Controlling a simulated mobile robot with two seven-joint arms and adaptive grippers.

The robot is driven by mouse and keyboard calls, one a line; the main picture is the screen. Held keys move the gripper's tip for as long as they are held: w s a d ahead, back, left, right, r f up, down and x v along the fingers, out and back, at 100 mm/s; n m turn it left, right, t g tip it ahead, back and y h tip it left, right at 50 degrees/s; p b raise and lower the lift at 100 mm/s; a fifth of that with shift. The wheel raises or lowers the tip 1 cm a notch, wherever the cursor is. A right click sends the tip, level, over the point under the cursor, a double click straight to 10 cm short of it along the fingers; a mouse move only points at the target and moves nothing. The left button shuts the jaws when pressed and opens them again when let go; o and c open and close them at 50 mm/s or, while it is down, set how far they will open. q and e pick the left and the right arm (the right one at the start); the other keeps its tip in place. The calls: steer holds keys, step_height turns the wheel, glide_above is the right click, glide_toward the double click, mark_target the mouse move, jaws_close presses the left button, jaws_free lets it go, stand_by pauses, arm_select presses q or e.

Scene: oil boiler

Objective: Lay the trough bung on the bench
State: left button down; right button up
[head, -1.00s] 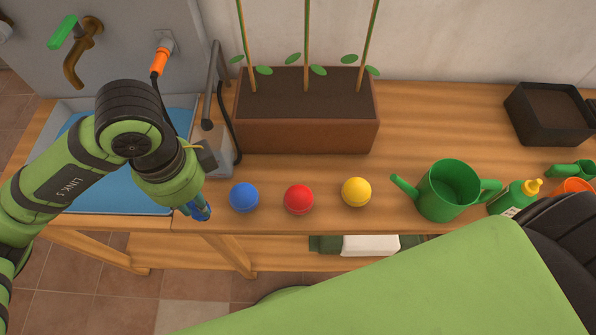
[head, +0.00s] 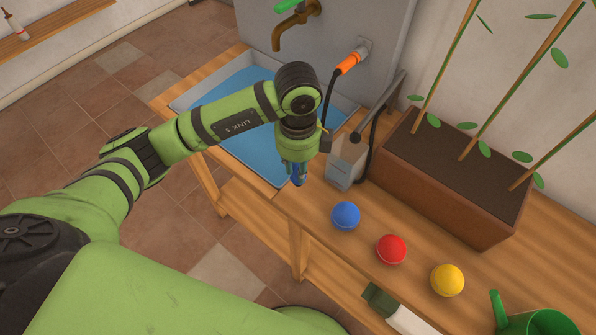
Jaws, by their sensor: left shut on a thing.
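My left gripper (head: 298,176) points down over the bench's front part, between the trough and the blue ball. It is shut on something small. Blue shows at its tip, but I cannot tell finger from held thing, and I cannot make out the trough bung for sure. The trough (head: 268,172) is a pale basin with a blue inside, set in the left end of the wooden bench (head: 322,208). My left arm hides part of the trough. My right gripper is not in view.
A grey box (head: 347,160) with a cable stands right of the gripper. A blue ball (head: 345,216), red ball (head: 391,249) and yellow ball (head: 447,280) line the bench front. Behind stand a brown planter (head: 440,195) and a tap (head: 292,22). A green can (head: 540,322) is lower right.

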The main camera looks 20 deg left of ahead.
arm_select(q)
steer(key=shift+w+a+f, duration=0.2)
steer(key=shift+w, duration=0.05)
step_height(320, 180, down, 3)
steer(key=shift+p, duration=0.7)
steer(key=shift+f, duration=0.65)
steer(key=c, duration=1.1)
jaws_free()
steer(key=shift+r, duration=0.1)
step_height(320, 180, up, 11)
steer(key=shift+w+r+b, duration=0.1)
steer(key=shift+b, duration=1.15)
steer(key=shift+r, duration=0.5)
